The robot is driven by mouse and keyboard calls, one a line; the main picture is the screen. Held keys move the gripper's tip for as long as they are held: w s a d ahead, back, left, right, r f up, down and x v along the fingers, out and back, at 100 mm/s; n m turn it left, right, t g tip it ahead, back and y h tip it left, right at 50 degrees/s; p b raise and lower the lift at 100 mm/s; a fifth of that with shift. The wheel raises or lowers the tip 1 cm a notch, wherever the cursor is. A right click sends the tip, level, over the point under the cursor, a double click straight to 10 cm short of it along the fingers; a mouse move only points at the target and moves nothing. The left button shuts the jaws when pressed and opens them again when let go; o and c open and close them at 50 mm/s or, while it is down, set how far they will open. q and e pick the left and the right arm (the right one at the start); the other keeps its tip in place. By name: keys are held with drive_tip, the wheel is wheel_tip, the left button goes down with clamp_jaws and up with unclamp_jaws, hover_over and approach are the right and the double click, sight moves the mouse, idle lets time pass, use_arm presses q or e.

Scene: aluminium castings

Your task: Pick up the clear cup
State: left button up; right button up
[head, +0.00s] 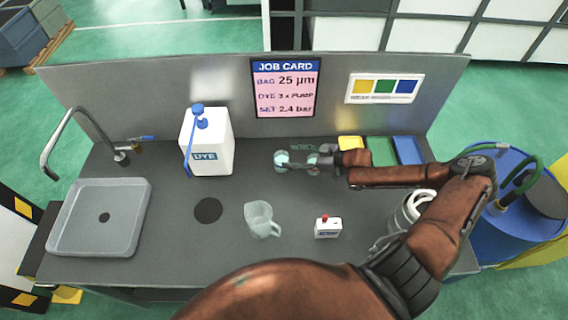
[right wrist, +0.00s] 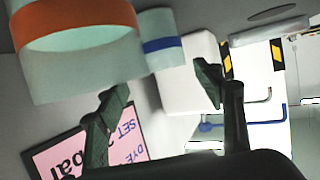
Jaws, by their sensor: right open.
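A clear, pale jug-like cup (head: 259,219) with a handle stands upright on the grey bench in the head view, left of the small red-capped bottle. My right gripper (head: 297,158) is open above the back of the bench, behind and to the right of that cup, and apart from it. In the right wrist view, its dark fingers (right wrist: 160,100) are spread with nothing held between them. My left gripper is out of view.
A white dye bottle (head: 207,145) with a blue pump stands at the back. A sink tray (head: 78,240) with a tap is at left. The small red-capped bottle (head: 328,229) stands right of the clear cup. Coloured trays (head: 408,150) and a blue drum (head: 515,225) are at right.

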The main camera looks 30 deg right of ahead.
sight(275, 156)
drive_tip(key=x, duration=0.5)
drive_tip(key=shift+s+a+f, duration=0.15)
drive_tip(key=shift+s+a, duration=0.05)
drive_tip(key=shift+s, duration=0.05)
drive_tip(key=shift+c, duration=0.3)
drive_tip(key=c, duration=1.3)
